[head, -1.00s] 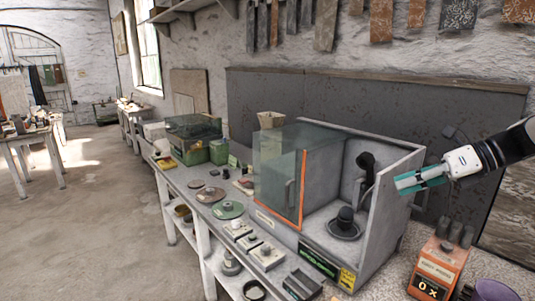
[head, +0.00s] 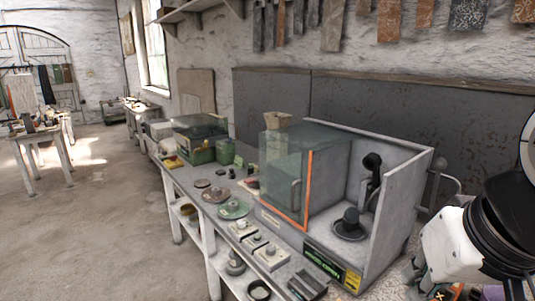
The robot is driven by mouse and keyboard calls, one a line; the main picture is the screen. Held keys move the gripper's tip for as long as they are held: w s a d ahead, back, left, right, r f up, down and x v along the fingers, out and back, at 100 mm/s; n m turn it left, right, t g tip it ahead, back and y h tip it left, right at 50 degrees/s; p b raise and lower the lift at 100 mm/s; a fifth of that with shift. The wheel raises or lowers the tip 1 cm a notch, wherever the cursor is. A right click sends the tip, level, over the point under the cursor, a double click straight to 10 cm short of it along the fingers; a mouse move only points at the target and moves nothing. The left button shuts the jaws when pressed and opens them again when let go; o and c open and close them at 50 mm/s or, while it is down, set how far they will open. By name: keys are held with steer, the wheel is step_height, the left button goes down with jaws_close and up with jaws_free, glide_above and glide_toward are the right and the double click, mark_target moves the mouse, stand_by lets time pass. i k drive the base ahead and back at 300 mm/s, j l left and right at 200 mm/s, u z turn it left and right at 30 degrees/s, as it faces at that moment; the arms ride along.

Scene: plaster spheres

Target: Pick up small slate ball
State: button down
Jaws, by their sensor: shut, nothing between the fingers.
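I cannot make out a small slate ball for certain. A dark rounded knob-like piece (head: 351,216) stands on a dark round base inside the open grey booth, and I cannot tell whether it is a ball. Small dark pieces (head: 232,174) lie farther back on the bench, too small to identify. My arm's white and black links fill the lower right corner. My gripper's fingers do not show; they are hidden behind the arm or below the picture's edge.
The grey booth (head: 393,225) has a greenish glass panel with an orange edge (head: 309,190). The long bench (head: 185,182) carries discs, small blocks, a dark tray (head: 307,284) and green boxes (head: 201,150). Open floor (head: 110,230) lies left of the bench.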

mark_target(351, 214)
steer(key=k+j+z, duration=0.1)
steer(key=z, duration=0.5)
steer(key=j+z, duration=0.2)
steer(key=z, duration=2.45)
steer(key=u, duration=2.9)
steer(key=i+j, duration=0.25)
steer(key=i, duration=0.2)
steer(key=i+j+u, duration=0.15)
steer(key=i, duration=0.25)
steer(key=j, duration=0.1)
